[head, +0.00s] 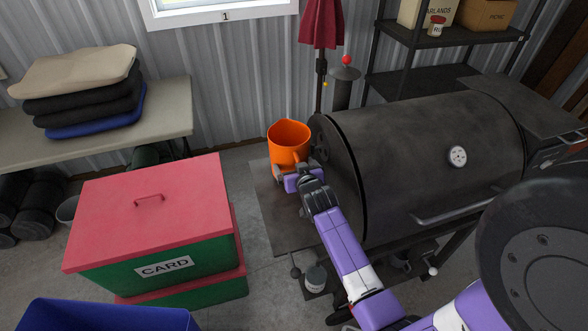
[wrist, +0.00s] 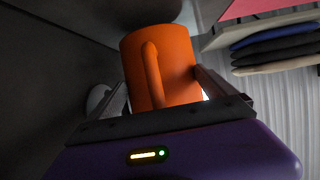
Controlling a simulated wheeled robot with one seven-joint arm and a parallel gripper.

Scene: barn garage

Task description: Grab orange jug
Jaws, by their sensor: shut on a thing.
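The orange jug (head: 287,142) is upright at the left end of the black grill, over the grill's side shelf (head: 272,205). Its open top faces up and its handle is toward my gripper. My gripper (head: 291,178) reaches it from the front. In the wrist view the jug (wrist: 172,60) sits between the two fingers of my gripper (wrist: 162,95), with the handle facing the camera. The fingers are shut on the jug's body. I cannot tell whether the jug's base touches the shelf, as my gripper hides it.
The black grill (head: 430,140) stands close on the right. A green box with a red lid (head: 150,205) is at left, and a blue bin (head: 100,318) is at the bottom left. Folded cloths (head: 85,90) lie on a table (head: 165,110). A red umbrella-like cloth (head: 321,25) hangs behind.

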